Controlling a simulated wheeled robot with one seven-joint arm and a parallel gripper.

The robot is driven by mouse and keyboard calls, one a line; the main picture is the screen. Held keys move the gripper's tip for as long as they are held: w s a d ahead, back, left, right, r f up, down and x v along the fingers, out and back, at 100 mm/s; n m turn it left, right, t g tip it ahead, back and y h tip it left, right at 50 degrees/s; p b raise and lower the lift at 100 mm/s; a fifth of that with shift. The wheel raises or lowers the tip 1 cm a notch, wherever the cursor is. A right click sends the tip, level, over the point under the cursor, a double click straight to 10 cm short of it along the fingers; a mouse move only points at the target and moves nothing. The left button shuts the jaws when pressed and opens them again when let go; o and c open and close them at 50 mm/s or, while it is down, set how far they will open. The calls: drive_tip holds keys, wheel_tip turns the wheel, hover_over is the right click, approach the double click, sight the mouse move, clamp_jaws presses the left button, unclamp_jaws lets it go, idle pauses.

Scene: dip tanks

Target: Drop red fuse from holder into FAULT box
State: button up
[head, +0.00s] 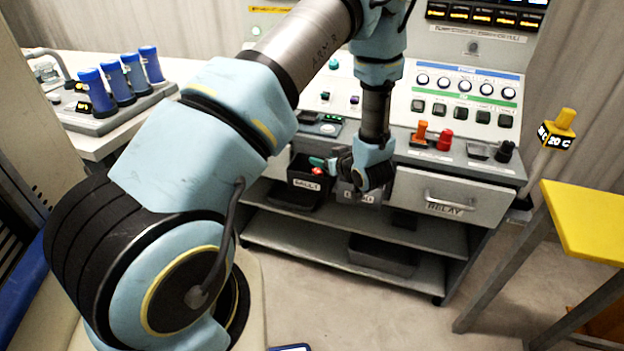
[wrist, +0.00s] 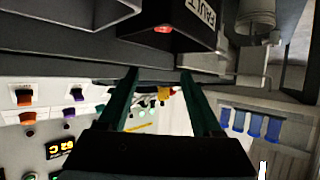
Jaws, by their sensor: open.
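The dark FAULT box (head: 305,184) hangs at the front of the console, left of centre in the head view. In the wrist view the box (wrist: 208,38) is at the top, its label turned. A small red piece (head: 317,171) shows at the box's opening; a red piece also shows in the wrist view (wrist: 163,29). It looks like the red fuse, but most of it is hidden. My gripper (head: 322,164) is at the box's right side, close to its rim. In the wrist view its fingers (wrist: 158,75) are apart, with nothing clearly held.
A second labelled bin (head: 358,196) sits right of the FAULT box, partly behind my wrist. An orange knob (head: 421,131) and a red one (head: 445,140) stand on the console ledge. Several blue cylinders (head: 122,78) stand at left. A yellow table (head: 585,222) is at right.

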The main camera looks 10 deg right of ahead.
drive_tip(key=b+v, duration=0.1)
drive_tip(key=v, duration=0.6)
drive_tip(key=shift+s, duration=0.2)
drive_tip(key=shift+w+r, duration=0.1)
drive_tip(key=shift+r, duration=0.1)
drive_tip(key=w+a+r+m+g+h, duration=0.2)
drive_tip(key=w+a+r+g+h, duration=0.15)
drive_tip(key=a+r+h, duration=0.2)
drive_tip(key=s+a+r+m+g+y, duration=0.1)
drive_tip(key=s+a+r+g, duration=0.2)
drive_tip(key=s+a, duration=0.4)
drive_tip(key=s+a+r+m+g, duration=0.1)
drive_tip(key=s+a+r+g, duration=0.3)
drive_tip(key=s+a, duration=0.4)
drive_tip(key=a, duration=0.3)
drive_tip(key=shift+a+y, duration=0.3)
drive_tip(key=shift+y, duration=0.05)
drive_tip(key=shift+r, duration=0.1)
